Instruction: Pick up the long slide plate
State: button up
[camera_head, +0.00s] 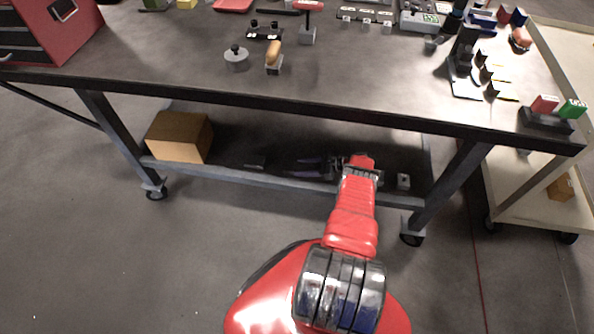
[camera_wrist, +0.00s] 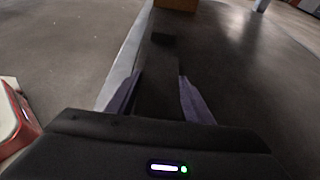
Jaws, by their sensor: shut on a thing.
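The long slide plate is a dark, narrow strip that runs forward between my fingers in the wrist view (camera_wrist: 162,42). In the head view, its far end (camera_head: 255,162) shows faintly above the table's lower shelf. My gripper (camera_head: 292,167) is under the tabletop and points left. Its two purple fingers are on either side of the plate in the wrist view (camera_wrist: 160,78), shut on it. The finger contact is hard to see in the dark. I cannot tell whether the plate still touches the shelf.
A cardboard box (camera_head: 180,137) stands at the left on the lower shelf, ahead of the plate. The tabletop edge (camera_head: 270,103) is above my arm. Table legs (camera_head: 452,182) and the shelf's front rail (camera_head: 250,179) are close by. A small pale block (camera_head: 403,181) is to the right.

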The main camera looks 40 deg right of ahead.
aim_at(303, 167)
grip_shut()
dwell(0.3)
jog(key=shift+r, duration=0.1)
jog(key=shift+r, duration=0.1)
dwell(0.4)
jog(key=shift+r, duration=0.1)
jog(key=shift+r, duration=1.55)
jog(key=w+a, duration=0.2)
jog(key=a, duration=0.3)
jog(key=w+a, duration=0.2)
jog(key=a, duration=0.4)
jog(key=w+a, duration=0.3)
jog(key=a, duration=0.2)
jog(key=shift+a, duration=0.3)
